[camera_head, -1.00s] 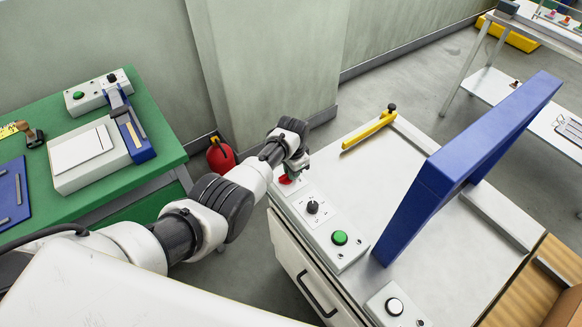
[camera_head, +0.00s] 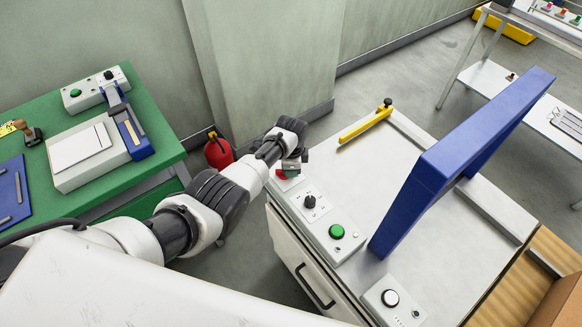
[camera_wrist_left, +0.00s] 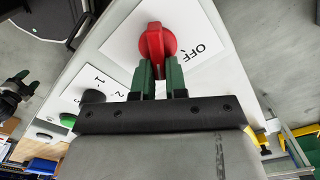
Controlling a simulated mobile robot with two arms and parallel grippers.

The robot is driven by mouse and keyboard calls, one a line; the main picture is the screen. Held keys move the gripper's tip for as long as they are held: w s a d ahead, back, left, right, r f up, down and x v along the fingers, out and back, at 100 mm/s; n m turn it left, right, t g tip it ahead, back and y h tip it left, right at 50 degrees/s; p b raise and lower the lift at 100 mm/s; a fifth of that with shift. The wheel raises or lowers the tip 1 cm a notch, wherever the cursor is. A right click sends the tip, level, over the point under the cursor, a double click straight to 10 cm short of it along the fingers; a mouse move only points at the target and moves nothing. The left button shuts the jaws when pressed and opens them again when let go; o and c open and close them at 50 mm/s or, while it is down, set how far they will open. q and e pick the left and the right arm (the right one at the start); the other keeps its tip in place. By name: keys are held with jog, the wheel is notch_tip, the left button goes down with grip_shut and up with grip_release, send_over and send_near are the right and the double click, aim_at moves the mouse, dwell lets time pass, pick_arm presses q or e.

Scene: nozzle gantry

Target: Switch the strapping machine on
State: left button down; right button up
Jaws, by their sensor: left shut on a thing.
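The strapping machine (camera_head: 433,240) has a pale top and a tall blue arch (camera_head: 452,165). Its control strip runs along the left edge. A red rotary switch (camera_head: 288,174) sits at the strip's far end, partly hidden by my left gripper (camera_head: 289,166). In the left wrist view the red switch (camera_wrist_left: 156,42) is on a white plate, with the word OFF printed to its right. My left gripper (camera_wrist_left: 160,72) is shut on it with green-tipped fingers. A dark shape with green tips (camera_wrist_left: 18,92) at the left edge looks like my right gripper; its opening is unclear.
A black dial (camera_head: 310,202), a green button (camera_head: 336,231) and a white button (camera_head: 390,298) sit nearer on the machine. A yellow bar (camera_head: 365,125) lies at its far edge. A red extinguisher (camera_head: 218,152) stands on the floor behind. A green bench (camera_head: 150,130) is at left.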

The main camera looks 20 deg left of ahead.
dwell(0.4)
pick_arm(q)
jog(key=c, duration=1.2)
grip_release()
jog(key=shift+o, duration=0.2)
jog(key=shift+r, duration=0.55)
notch_tip(320, 180, up, 10)
jog(key=p, duration=0.1)
jog(key=shift+f, duration=0.15)
